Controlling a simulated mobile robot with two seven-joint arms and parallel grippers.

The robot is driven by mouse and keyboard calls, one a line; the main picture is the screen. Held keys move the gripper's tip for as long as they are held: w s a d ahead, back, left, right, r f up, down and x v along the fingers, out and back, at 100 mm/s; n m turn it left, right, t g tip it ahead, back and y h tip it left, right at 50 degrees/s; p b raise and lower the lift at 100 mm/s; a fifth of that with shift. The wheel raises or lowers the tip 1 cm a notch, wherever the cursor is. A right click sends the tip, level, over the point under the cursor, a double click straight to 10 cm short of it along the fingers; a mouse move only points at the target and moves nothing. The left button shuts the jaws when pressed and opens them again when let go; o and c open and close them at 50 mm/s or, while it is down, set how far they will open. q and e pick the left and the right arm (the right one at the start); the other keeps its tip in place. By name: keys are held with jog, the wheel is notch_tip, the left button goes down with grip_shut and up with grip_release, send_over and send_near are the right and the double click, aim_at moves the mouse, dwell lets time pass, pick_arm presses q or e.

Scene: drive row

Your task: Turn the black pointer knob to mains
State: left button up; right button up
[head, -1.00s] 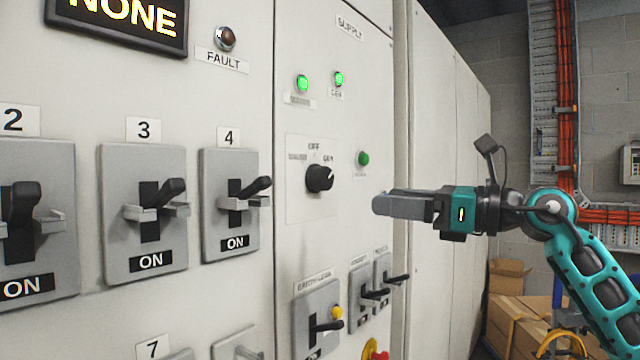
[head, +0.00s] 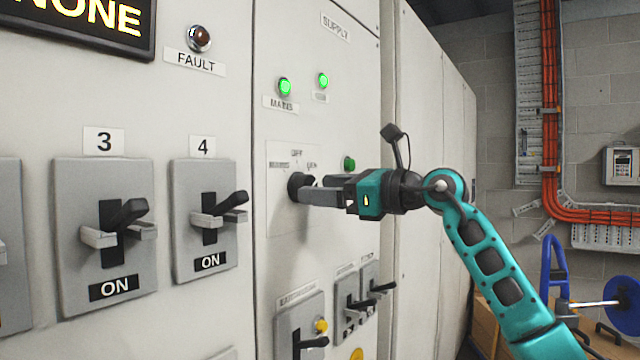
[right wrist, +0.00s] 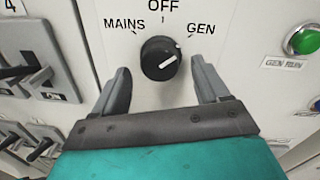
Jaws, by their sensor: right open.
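The black pointer knob (right wrist: 160,60) is on the grey panel below the labels MAINS, OFF and GEN. In the right wrist view its white line points up and right, toward GEN. In the head view the knob (head: 297,185) is partly hidden by my right gripper (head: 308,189). The right gripper (right wrist: 160,85) is open, with one finger on each side of the knob, and the wrist view shows gaps between fingers and knob. My left gripper is not in view.
Green lamps for mains (head: 285,87) and its neighbour (head: 323,81) glow above the knob. A green button (head: 349,164) is close above the gripper. Switch 4 (head: 206,225) is to the left, and smaller switches (head: 355,300) are below.

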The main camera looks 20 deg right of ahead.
jog(key=shift+w+a, duration=0.45)
jog(key=shift+w, duration=0.1)
jog(key=shift+c, duration=0.4)
jog(key=c, duration=1)
jog(key=shift+o, duration=0.2)
jog(key=shift+n, duration=0.4)
jog(key=n, duration=0.9)
jog(key=n+h, duration=0.1)
jog(key=n, duration=0.8)
jog(key=shift+s+a+r+h, duration=0.1)
jog(key=shift+h, duration=0.2)
